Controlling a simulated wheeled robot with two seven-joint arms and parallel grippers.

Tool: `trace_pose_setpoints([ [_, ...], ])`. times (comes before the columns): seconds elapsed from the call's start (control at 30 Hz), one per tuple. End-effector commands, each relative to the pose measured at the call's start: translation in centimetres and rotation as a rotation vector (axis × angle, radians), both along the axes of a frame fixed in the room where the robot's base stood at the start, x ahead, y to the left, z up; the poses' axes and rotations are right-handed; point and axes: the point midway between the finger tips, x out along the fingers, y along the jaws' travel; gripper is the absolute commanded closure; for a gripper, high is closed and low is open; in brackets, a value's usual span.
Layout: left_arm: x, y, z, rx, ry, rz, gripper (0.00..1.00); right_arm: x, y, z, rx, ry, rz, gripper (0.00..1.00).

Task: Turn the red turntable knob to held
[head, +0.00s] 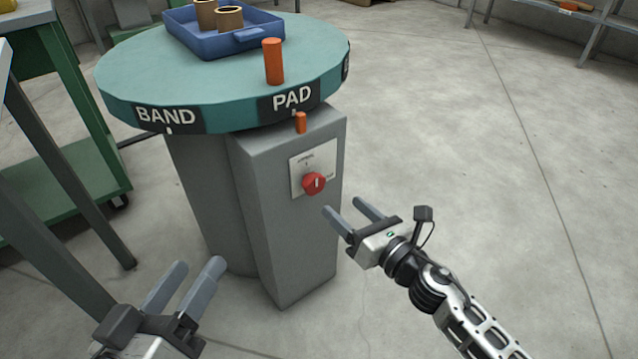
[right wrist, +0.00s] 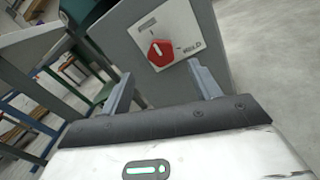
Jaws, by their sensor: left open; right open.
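The red turntable knob (head: 314,183) sits on a pale plate (head: 298,170) on the front face of the grey pedestal (head: 285,240). In the right wrist view the knob (right wrist: 161,53) shows a white line pointing up, near a small mark; the HELD label (right wrist: 192,48) is to its right. My right gripper (head: 345,212) is open and empty, just right of and below the knob, apart from it. In its wrist view the knob lies ahead, between the two fingers. My left gripper (head: 190,285) is open and empty at lower left, left of the pedestal's foot.
The round teal turntable (head: 140,80) with BAND and PAD labels tops the pedestal. It carries an orange cylinder (head: 273,62) and a blue tray (head: 205,42). A small orange peg (head: 300,122) is above the knob.

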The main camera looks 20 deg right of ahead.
Motion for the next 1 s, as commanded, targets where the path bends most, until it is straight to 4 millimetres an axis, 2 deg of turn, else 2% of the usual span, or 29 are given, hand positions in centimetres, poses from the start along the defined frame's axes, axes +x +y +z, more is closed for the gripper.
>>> trace_pose_setpoints([
  [0.03,0.0,0.0,0.0,0.003,0.001,0.001,0.47,1.3,0.4,0.2,-0.002,-0.004,0.001,0.38],
  [0.2,0.0,0.0,-0.1,0.007,0.001,0.002,0.47,4.6,1.6,0.1,0.000,-0.003,-0.001,0.38],
  [0.4,0.0,0.0,-0.2,0.004,-0.001,0.001,0.47,7.4,2.7,0.0,0.002,0.000,-0.001,0.38],
  [0.6,0.1,0.1,0.0,0.002,-0.013,0.006,0.47,8.5,3.1,-0.1,0.002,0.002,-0.001,0.38],
  [0.87,0.2,0.1,0.1,0.003,-0.018,0.006,0.47,8.6,3.1,-0.1,0.002,0.002,-0.001,0.38],
  [0.97,0.2,0.1,0.1,0.003,-0.018,0.005,0.47,8.5,3.1,-0.1,0.002,0.002,-0.001,0.63],
  [1.0,0.2,0.1,0.2,0.003,-0.018,0.005,0.47,8.5,3.1,0.0,0.002,0.002,-0.001,0.74],
])
